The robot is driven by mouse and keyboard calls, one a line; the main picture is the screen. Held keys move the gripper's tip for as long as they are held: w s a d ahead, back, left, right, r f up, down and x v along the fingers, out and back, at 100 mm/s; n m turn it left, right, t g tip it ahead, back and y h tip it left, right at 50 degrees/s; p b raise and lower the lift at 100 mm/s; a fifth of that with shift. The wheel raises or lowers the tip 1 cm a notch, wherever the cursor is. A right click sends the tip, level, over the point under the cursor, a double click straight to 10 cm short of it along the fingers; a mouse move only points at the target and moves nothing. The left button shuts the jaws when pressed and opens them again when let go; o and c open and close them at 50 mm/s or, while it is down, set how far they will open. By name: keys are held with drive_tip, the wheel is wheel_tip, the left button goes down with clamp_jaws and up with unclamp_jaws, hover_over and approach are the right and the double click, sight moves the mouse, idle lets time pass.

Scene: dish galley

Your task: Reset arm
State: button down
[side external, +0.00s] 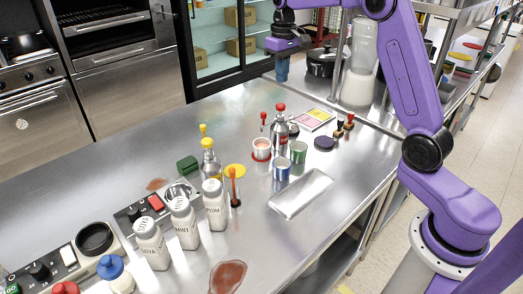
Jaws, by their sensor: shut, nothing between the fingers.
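My purple arm rises from its base at the right and reaches up and over to the left. My gripper (282,77) hangs at the top middle of the side external view, pointing down, with its blue fingers shut and empty. It is held up above the far part of the steel counter, apart from the things standing there. Part of my upper arm runs out of the top of the picture.
The steel counter (110,185) holds labelled white bottles (184,222), a metal bottle with a red top (280,132), cans (282,168), a grey tray (300,193) and a brown spill (228,277). A black pot (321,64) and a blender (361,62) stand behind.

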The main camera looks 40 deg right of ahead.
drive_tip(key=shift+a+r, duration=0.1)
drive_tip(key=s+a+n, duration=0.6)
drive_tip(key=s+a, duration=0.9)
drive_tip(key=s, duration=0.3)
drive_tip(key=s+d+f+n, duration=0.1)
drive_tip(key=s+f+n, duration=0.2)
drive_tip(key=s, duration=0.7)
drive_tip(key=s+d+f+n, duration=0.1)
drive_tip(key=s+f+n, duration=0.2)
drive_tip(key=s, duration=0.8)
drive_tip(key=shift+s+d+n, duration=0.15)
drive_tip(key=shift+d+n, duration=0.05)
drive_tip(key=shift+n, duration=0.1)
